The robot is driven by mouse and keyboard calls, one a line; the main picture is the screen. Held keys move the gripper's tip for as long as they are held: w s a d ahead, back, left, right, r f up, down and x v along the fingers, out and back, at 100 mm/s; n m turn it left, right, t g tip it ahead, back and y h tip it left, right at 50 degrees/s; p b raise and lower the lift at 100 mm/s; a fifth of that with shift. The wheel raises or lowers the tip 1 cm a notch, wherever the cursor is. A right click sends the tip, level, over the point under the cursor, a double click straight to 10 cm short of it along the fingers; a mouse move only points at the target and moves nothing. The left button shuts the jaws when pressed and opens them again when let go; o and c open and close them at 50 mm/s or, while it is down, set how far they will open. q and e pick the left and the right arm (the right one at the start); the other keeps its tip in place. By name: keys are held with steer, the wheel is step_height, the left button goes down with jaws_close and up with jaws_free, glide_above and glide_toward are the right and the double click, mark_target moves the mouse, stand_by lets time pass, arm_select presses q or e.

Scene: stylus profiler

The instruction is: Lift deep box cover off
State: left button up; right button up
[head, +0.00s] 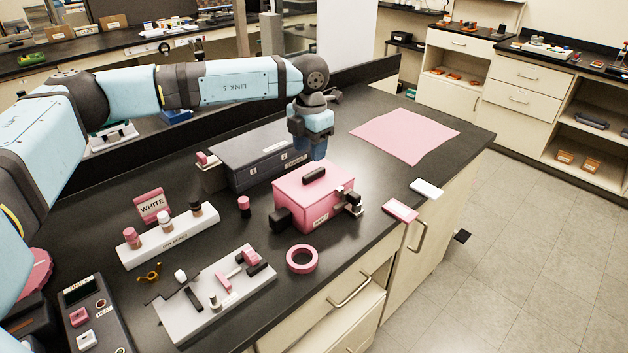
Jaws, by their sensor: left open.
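The deep pink box cover (318,207) sits upright on the black bench, with a black bar handle (314,175) on top and a label on its front. Dark parts of the instrument (279,219) stick out at its lower left and right sides; what is inside is hidden. My left gripper (318,153) is open and points down just above and behind the handle, apart from it as far as I can tell. My right gripper is not in view.
A dark grey case (254,157) stands behind the cover. A pink mat (404,135) lies clear at the right. A pink tape ring (302,258), a grey tool plate (190,315) and a white bottle rack (150,247) lie in front and left. The bench's front edge is close.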

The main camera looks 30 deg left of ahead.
mark_target(309, 174)
arm_select(q)
step_height(309, 174, down, 2)
steer(key=shift+f, duration=0.25)
steer(key=f, duration=0.5)
steer(key=shift+w+a+f+p, duration=0.1)
steer(key=shift+w+a+p, duration=0.15)
steer(key=shift+w+p, duration=0.1)
jaws_close()
